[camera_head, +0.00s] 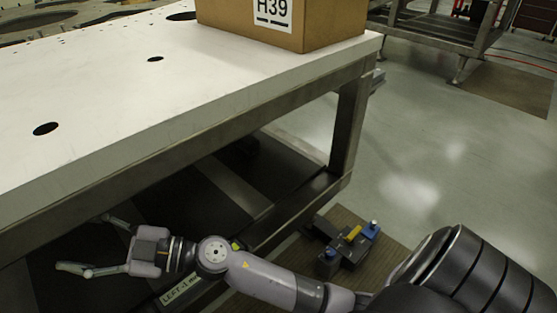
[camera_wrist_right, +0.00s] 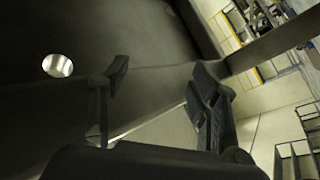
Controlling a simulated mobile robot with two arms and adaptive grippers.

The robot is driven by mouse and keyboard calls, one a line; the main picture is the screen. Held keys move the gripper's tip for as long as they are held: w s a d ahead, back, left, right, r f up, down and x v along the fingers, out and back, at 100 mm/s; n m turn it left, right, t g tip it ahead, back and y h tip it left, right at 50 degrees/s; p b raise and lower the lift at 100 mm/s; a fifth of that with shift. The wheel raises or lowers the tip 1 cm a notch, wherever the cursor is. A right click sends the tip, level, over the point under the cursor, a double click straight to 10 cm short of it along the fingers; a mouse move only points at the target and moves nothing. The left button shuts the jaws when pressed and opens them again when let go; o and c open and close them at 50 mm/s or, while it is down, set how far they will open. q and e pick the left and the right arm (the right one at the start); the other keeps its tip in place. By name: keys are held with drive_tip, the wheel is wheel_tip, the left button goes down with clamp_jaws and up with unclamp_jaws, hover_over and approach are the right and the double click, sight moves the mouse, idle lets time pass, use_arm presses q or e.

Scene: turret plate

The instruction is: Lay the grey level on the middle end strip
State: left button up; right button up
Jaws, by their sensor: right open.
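My right gripper (camera_head: 85,243) is open and empty, below the front edge of the white tabletop (camera_head: 100,110). In the right wrist view its two dark fingers (camera_wrist_right: 160,78) stand apart with nothing between them. I cannot make out the grey level or the middle end strip in either view. A pale label (camera_head: 180,290) reading "LEFT-1" shows beside my right forearm, partly hidden. My left gripper is not in view.
A cardboard box (camera_head: 270,20) marked H39 stands at the tabletop's far right corner. The tabletop has dark round holes (camera_head: 45,129). A metal table leg (camera_head: 347,125) and lower frame stand near my right arm. A dark device with blue and yellow parts (camera_head: 345,245) lies low beyond my arm.

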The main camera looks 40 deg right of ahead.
drive_tip(key=w+d+f+m+t+h, duration=0.2)
drive_tip(key=d+m+t+h, duration=0.5)
drive_tip(key=d+m+h, duration=0.6)
drive_tip(key=s+d+f+m+g+h, duration=0.3)
drive_tip(key=d+f+g+h, duration=0.15)
drive_tip(key=d+f, duration=0.35)
drive_tip(key=s+d+f+g+h, duration=0.25)
drive_tip(key=s+f+g, duration=0.25)
drive_tip(key=s+f, duration=0.3)
drive_tip(key=s+f+g+y, duration=0.1)
drive_tip(key=s+f+g, duration=0.2)
drive_tip(key=s, duration=0.4)
drive_tip(key=s+a+f+n+g+y, duration=0.1)
drive_tip(key=s+f+g, duration=0.3)
drive_tip(key=s, duration=0.4)
drive_tip(key=shift+f+n+y, duration=0.3)
drive_tip(key=shift+y, duration=0.4)
